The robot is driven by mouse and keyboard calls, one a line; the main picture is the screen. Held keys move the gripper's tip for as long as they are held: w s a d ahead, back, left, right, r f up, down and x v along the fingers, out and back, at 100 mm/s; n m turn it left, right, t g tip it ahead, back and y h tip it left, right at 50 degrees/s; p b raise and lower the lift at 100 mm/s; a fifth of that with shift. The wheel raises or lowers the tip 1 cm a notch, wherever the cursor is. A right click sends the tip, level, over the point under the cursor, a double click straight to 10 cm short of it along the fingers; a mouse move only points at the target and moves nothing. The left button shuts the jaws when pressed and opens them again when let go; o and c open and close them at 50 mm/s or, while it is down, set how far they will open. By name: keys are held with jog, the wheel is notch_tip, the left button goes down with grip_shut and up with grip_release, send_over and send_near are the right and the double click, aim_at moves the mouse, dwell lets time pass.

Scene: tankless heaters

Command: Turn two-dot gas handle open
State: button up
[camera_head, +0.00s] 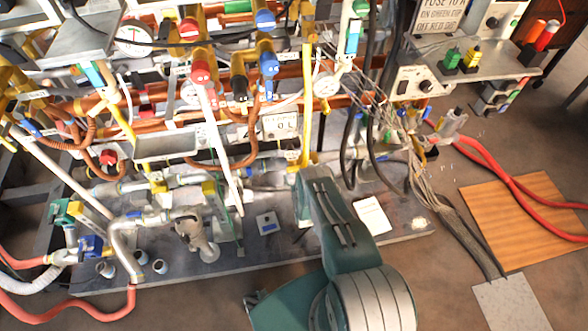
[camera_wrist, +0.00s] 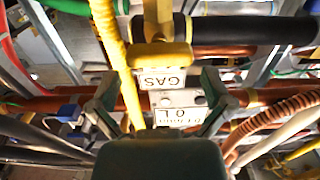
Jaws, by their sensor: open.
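In the wrist view, a yellow gas valve (camera_wrist: 160,52) stands at upper middle above a white label reading GAS, upside down. A small plate with two dark dots (camera_wrist: 172,99) lies just below that label. A long yellow handle (camera_wrist: 112,45) runs down the left of the valve, passing between my gripper's fingers. In the head view a slim yellow handle (camera_head: 306,105) stands upright beyond my arm. My gripper (camera_wrist: 160,78) is open, one finger each side of the label, with nothing visibly clamped. Its wrist housing hides the lower middle. Contact with the handle cannot be told.
Copper pipes (camera_wrist: 250,97) cross behind the fingers, and a ribbed copper hose (camera_wrist: 262,130) curves at right. In the head view, red (camera_head: 202,72) and blue (camera_head: 268,65) handles crowd the upper middle. Dark cables (camera_head: 372,140) hang right of my arm.

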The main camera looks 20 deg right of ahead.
aim_at(294, 168)
jog(key=shift+w+d, duration=0.25)
jog(key=shift+w, duration=1.05)
jog(key=shift+c, duration=0.3)
jog(key=c, duration=0.8)
jog(key=shift+o, duration=0.2)
